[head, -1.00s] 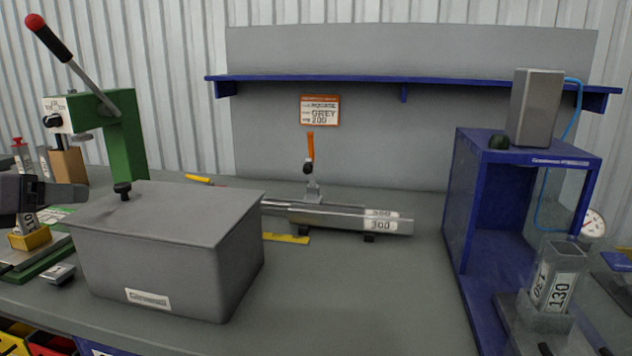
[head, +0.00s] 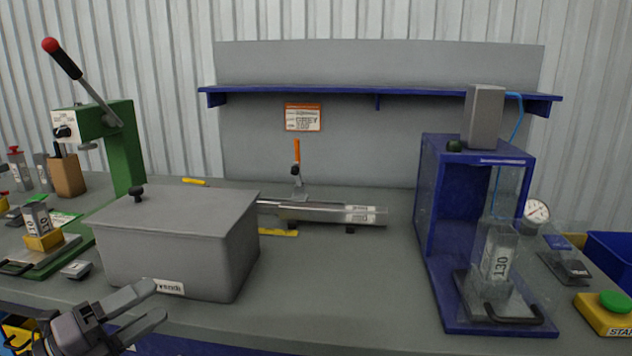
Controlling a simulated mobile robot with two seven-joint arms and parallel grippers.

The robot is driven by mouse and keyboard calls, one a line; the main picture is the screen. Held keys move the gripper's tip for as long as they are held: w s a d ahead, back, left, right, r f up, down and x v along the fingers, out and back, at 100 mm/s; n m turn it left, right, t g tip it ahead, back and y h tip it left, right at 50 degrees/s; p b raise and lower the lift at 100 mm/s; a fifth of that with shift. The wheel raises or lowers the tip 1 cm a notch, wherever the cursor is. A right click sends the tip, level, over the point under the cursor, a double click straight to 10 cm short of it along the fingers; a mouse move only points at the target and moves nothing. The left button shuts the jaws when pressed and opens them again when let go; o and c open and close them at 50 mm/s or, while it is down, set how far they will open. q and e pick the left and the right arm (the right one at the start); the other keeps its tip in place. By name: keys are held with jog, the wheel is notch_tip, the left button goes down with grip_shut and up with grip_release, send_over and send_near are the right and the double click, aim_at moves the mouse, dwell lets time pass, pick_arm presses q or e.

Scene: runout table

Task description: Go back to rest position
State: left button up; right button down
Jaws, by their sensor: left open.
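My left gripper (head: 150,304) is low at the left, in front of the grey lidded box (head: 175,245) and near the table's front edge. Its two fingers are apart with nothing between them. My right gripper is not in the head view.
The grey table (head: 330,280) is clear between the box and the blue press frame (head: 429,240), which holds a block marked 130 (head: 497,255). A green lever press (head: 122,150) stands at the left. A clamp fixture (head: 320,213) lies behind. A green button (head: 615,301) is at the right.

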pick_arm(q)
jog(key=s+f+n+t+y+p, duration=0.1)
jog(key=s+f+n+y, duration=0.25)
jog(key=f+n, duration=0.45)
jog(key=s+f+n+t+y+p, duration=0.1)
jog(key=s+f+n+y+p, duration=0.1)
jog(key=f+n+y, duration=0.6)
jog(key=s+d+f+n+g+h+p, duration=0.1)
jog(key=s+d+f+n+g, duration=0.5)
jog(key=s+f, duration=0.5)
jog(key=s+d+n, duration=0.1)
jog(key=d+n, duration=0.1)
jog(key=n, duration=0.1)
jog(key=shift+n, duration=0.4)
jog(key=shift+h, duration=0.25)
